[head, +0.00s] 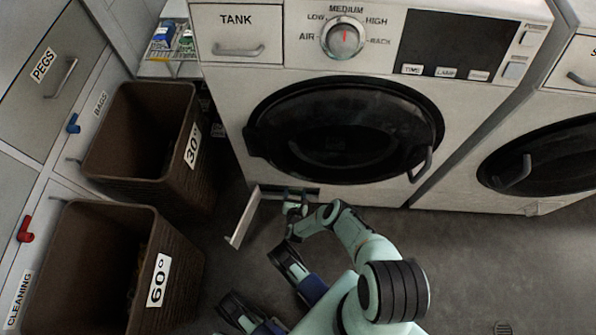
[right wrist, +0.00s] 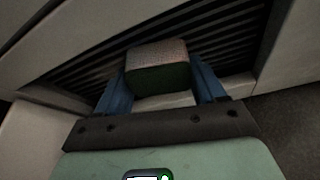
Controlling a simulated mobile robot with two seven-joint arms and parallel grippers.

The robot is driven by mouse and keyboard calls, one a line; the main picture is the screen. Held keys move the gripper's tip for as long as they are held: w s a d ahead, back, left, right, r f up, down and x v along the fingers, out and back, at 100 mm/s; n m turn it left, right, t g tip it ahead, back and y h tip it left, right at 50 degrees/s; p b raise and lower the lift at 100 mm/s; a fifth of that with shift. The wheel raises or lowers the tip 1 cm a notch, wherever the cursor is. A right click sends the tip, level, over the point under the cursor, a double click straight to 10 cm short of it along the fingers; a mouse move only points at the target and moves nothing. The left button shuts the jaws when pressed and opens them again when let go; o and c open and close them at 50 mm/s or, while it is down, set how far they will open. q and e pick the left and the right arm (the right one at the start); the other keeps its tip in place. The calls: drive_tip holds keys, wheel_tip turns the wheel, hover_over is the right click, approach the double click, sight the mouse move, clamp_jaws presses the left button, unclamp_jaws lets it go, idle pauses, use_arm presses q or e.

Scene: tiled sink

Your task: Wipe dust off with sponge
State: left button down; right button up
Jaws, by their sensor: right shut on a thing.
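In the right wrist view, a small sponge (right wrist: 157,68) with a pale pinkish-grey face and a dark green face sits between the blue fingers of my right gripper (right wrist: 160,88). The gripper is shut on it. The sponge is in front of a dark slatted vent (right wrist: 228,45); I cannot tell whether it touches the slats. Separate dust cannot be made out. In the head view, my right gripper (head: 296,198) is at the low opening at the bottom of the washing machine (head: 225,90), beside its swung-open flap (head: 243,217).
Two brown baskets stand at the left, one marked 30° (head: 185,165) and one marked 60° (head: 170,260). The round machine door (head: 345,130) is closed above my right arm. A second machine (head: 545,165) is at the right. The floor at the lower right is clear.

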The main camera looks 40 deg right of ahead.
drive_tip(key=shift+w+a+b, duration=0.35)
drive_tip(key=shift+w, duration=0.2)
drive_tip(key=shift+w+a+b, duration=0.3)
drive_tip(key=shift+w+a, duration=0.05)
drive_tip(key=shift+w, duration=0.2)
drive_tip(key=w+a, duration=0.2)
drive_tip(key=shift+w+a, duration=0.2)
drive_tip(key=shift+w, duration=0.1)
drive_tip(key=s+a+p, duration=0.2)
drive_tip(key=s+a, duration=0.2)
drive_tip(key=shift+a, duration=0.4)
